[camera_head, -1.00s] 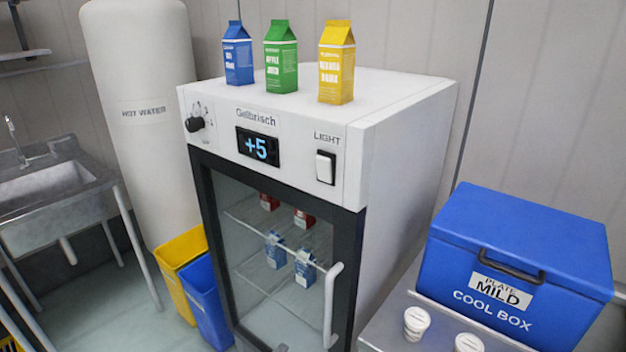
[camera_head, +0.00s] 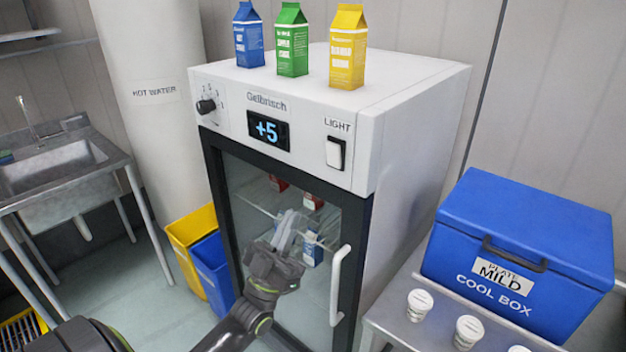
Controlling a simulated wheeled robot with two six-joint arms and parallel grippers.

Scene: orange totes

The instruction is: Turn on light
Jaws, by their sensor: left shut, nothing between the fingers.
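The white light switch (camera_head: 335,153) sits in a black frame under the word LIGHT, on the right of the fridge's front panel. The fridge (camera_head: 415,125) is white with a dark-framed glass door, which is shut. My left gripper (camera_head: 290,222) is in front of the glass door, below and to the left of the switch and apart from it. Its fingers are together and hold nothing. They hide part of the cartons behind the glass. My right gripper is not in view.
A knob (camera_head: 206,106) and a +5 display (camera_head: 268,130) share the panel. The door handle (camera_head: 339,285) sticks out below the switch. Blue (camera_head: 249,36), green (camera_head: 292,40) and yellow (camera_head: 347,47) cartons stand on top. A blue cool box (camera_head: 520,225) and white cups (camera_head: 419,304) are at right.

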